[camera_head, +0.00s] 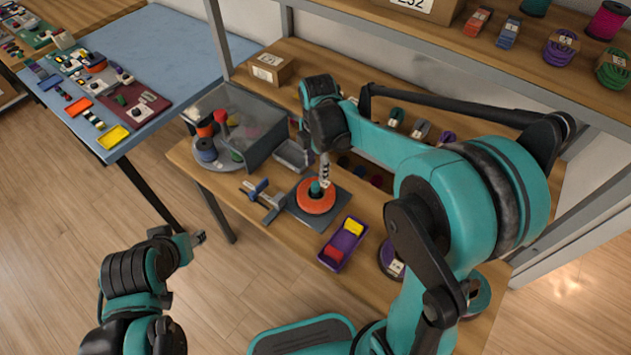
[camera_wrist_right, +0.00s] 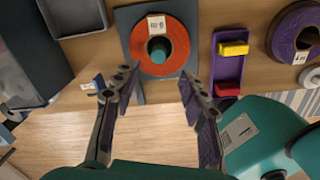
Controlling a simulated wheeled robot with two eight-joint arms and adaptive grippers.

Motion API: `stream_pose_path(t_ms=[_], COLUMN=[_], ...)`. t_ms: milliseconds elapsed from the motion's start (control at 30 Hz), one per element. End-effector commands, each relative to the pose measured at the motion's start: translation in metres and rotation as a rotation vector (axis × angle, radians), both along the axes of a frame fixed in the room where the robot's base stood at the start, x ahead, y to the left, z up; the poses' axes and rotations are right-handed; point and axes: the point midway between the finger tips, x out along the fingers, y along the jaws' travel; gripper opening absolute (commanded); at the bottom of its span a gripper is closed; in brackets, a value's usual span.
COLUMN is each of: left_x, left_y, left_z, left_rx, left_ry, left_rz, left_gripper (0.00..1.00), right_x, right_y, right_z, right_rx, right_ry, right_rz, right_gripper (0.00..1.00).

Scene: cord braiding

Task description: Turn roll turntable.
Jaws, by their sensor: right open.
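A round grey turntable (camera_head: 228,161) carrying several coloured rolls, including a blue one (camera_head: 206,149), stands at the left of the workbench beside a see-through grey box (camera_head: 262,135). An orange disc (camera_head: 312,203) with a teal centre lies on a dark square plate (camera_head: 297,218); both also show in the wrist view, the disc (camera_wrist_right: 180,48) above the plate (camera_wrist_right: 124,17). My right gripper (camera_head: 324,182) reaches down over the disc. In the wrist view the right gripper (camera_wrist_right: 157,88) has its fingers wide apart with nothing between them. My left gripper (camera_head: 198,238) is off the bench at the lower left.
A clamp (camera_head: 263,196) sits left of the plate, and a purple tray (camera_head: 335,248) with yellow and red blocks lies to its right. A small cardboard box (camera_head: 270,68) stands at the back. A shelf (camera_head: 455,45) overhangs the bench. A blue table (camera_head: 165,60) stands at the left.

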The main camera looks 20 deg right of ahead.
Motion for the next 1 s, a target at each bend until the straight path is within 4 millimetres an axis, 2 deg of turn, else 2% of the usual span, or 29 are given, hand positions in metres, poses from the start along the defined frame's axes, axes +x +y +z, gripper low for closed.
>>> stream_pose_path(t_ms=[167,500,600,733,967,1000], left_x=[0.000,0.000,0.000,0.000,0.000,0.000], left_y=[0.000,0.000,0.000,0.000,0.000,0.000], left_z=[-0.003,-0.024,-0.027,-0.029,-0.028,-0.028], left_rx=[0.000,0.000,0.000,0.000,0.000,0.000], left_ry=[0.000,0.000,0.000,0.000,0.000,0.000], left_rz=[0.000,0.000,0.000,0.000,0.000,0.000], left_gripper=[0.43,0.43,0.43,0.43,0.43,0.43], right_x=[0.006,0.006,0.006,0.006,0.006,0.006], right_y=[0.002,0.001,0.001,0.001,0.001,0.001], right_z=[-0.014,-0.068,-0.079,-0.085,-0.085,-0.085], right_rx=[-0.002,-0.003,-0.002,-0.002,-0.002,-0.002], right_ry=[0.026,0.025,0.024,0.024,0.024,0.024], right_rz=[0.085,0.084,0.084,0.084,0.083,0.083], right_gripper=[0.43,0.43,0.43,0.43,0.43,0.40])
